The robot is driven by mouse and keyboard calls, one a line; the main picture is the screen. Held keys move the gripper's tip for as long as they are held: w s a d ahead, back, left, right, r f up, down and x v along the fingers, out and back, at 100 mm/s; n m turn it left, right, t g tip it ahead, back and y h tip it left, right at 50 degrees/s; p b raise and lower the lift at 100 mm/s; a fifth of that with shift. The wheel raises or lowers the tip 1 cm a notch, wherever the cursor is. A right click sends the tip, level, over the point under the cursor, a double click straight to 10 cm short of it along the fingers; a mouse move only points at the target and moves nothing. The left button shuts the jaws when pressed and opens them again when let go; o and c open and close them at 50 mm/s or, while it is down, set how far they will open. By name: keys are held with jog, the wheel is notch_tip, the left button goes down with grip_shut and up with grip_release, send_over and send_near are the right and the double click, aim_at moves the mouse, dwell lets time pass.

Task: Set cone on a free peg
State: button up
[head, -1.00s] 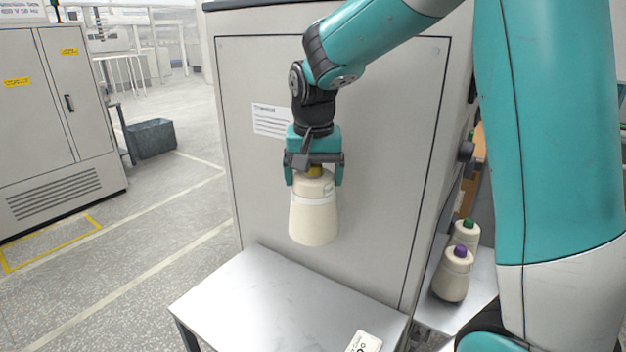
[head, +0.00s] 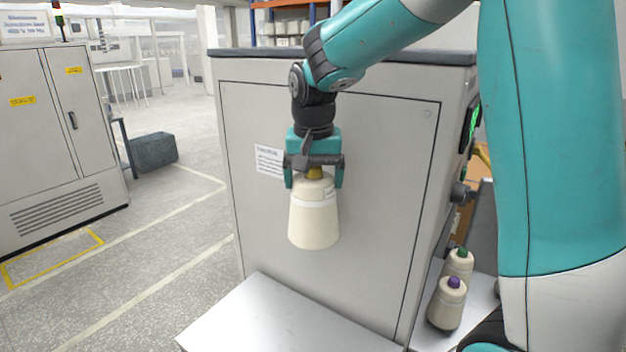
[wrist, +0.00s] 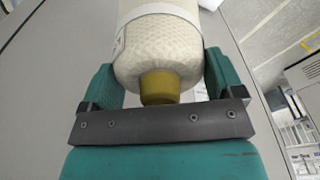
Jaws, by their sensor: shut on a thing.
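A cream yarn cone (head: 314,222) with a yellow-brown tip hangs upright in my gripper (head: 314,178), which is shut on its top end. The cone is in the air in front of a grey machine cabinet, above a bare metal table. In the wrist view the cone (wrist: 155,50) sits between the two teal fingers of the gripper (wrist: 160,80), its tip toward the palm. Its wide end runs out of the wrist frame. No peg shows in either view.
The metal table (head: 270,318) is below the cone. Two more cones, one purple-tipped (head: 447,305) and one green-tipped (head: 459,263), stand on a surface at the right. The grey cabinet (head: 380,200) is close behind the gripper. Open floor (head: 140,240) lies at the left.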

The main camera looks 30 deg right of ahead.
notch_tip(320, 180, up, 10)
jog(key=p, duration=0.8)
jog(key=shift+r, duration=0.2)
jog(key=shift+f, duration=0.1)
